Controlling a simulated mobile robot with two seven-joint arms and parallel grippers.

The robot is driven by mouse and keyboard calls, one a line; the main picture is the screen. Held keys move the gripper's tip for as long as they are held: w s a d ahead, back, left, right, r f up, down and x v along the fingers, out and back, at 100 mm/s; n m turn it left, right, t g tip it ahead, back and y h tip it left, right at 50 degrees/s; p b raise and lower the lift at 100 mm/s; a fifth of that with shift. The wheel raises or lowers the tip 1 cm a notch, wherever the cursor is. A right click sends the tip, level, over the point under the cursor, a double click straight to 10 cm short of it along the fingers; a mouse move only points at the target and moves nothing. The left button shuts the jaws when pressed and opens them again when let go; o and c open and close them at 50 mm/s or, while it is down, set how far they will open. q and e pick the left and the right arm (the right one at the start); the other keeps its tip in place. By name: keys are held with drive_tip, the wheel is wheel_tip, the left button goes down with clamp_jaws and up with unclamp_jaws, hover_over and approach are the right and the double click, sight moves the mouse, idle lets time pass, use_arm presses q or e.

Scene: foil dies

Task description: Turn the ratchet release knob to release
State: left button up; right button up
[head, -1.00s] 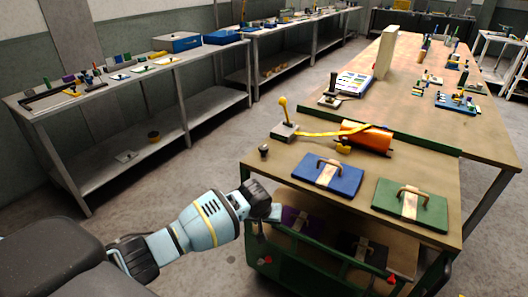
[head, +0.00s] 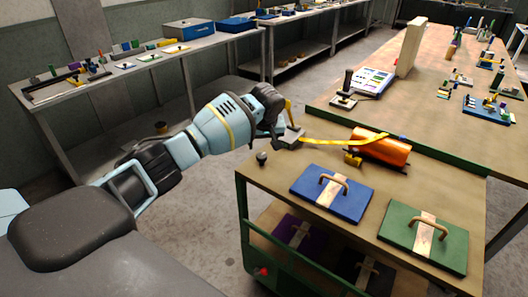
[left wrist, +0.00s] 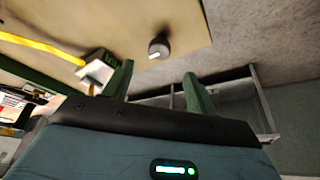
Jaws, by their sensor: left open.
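The dark round knob (head: 262,158) with a pale pointer mark stands on the near left corner of the cart top. It also shows in the left wrist view (left wrist: 158,47), just beyond the fingertips and between their lines. A grey ratchet block (head: 290,138) with a yellow lever (head: 289,110) sits behind it, partly hidden by my arm. A yellow strap (head: 335,140) runs from the block to an orange roll (head: 382,147). My left gripper (left wrist: 157,82) is open and empty, apart from the knob; in the head view its fingers are hardly visible. My right gripper is not in view.
A blue board (head: 332,193) and a green board (head: 425,238), both with handles, lie on the cart top. More boards are on the shelf below. A long table with tools adjoins behind; a bench (head: 120,75) stands at the left.

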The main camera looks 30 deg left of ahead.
sight(262, 155)
use_arm(q)
drive_tip(key=b+x, duration=0.1)
drive_tip(key=x, duration=0.6)
drive_tip(key=shift+w+f+b, duration=0.1)
drive_tip(key=shift+f+b, duration=0.25)
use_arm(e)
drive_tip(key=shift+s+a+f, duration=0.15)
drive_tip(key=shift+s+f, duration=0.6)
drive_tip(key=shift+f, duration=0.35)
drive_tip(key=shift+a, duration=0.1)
use_arm(q)
drive_tip(key=c, duration=1)
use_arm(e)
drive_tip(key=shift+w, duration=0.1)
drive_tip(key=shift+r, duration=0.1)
